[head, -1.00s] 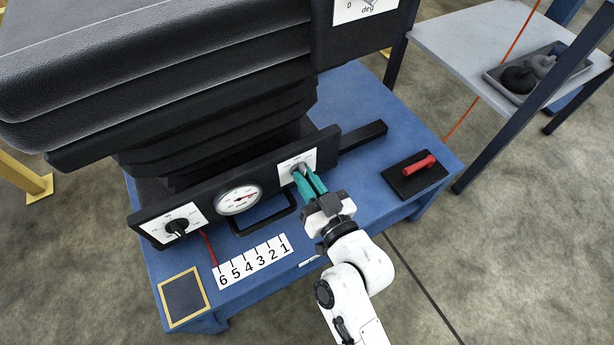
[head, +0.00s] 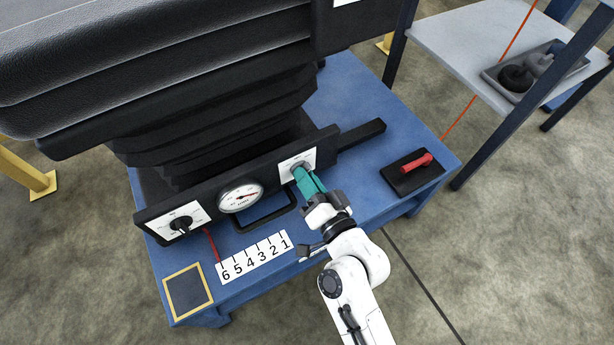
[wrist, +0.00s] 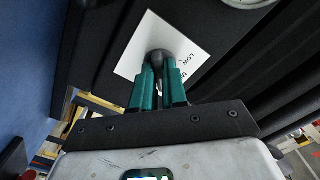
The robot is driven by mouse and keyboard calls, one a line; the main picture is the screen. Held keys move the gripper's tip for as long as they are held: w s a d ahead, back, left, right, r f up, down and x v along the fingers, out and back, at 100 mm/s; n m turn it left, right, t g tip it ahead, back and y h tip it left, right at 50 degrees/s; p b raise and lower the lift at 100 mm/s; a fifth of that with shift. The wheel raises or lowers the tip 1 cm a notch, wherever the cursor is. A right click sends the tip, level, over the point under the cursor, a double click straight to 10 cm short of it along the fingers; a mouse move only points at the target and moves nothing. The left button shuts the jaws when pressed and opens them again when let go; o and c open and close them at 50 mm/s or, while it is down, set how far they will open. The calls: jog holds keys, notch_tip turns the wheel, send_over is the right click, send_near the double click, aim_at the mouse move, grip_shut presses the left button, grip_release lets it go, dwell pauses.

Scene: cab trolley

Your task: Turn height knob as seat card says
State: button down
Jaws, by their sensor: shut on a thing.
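My gripper (head: 301,176), with teal fingers, is shut on the grey knob (wrist: 161,60) on the right white plate (head: 311,158) of the black panel. In the wrist view, the two fingers (wrist: 158,78) sit on either side of this knob. The plate there (wrist: 140,46) reads "LOW" and part of a word starting with M; the rest is hidden. A black knob (head: 181,224) on the panel's left plate is untouched, its marks too small to read. A round gauge (head: 241,197) with a red needle sits between them. No readable seat card shows; only a white sliver remains at the seat's top.
The black seat (head: 150,75) overhangs the panel. A number strip (head: 254,257) and a yellow-framed dark square (head: 187,291) lie on the blue platform (head: 362,95). A red handle (head: 416,162) lies on a black pad at right. A grey shelf (head: 450,40) stands beyond.

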dwell(0.4)
jog(key=c, duration=1.2)
grip_release()
jog(key=shift+o, duration=0.2)
jog(key=b+v, duration=0.1)
jog(key=v, duration=1)
jog(key=shift+w, duration=0.1)
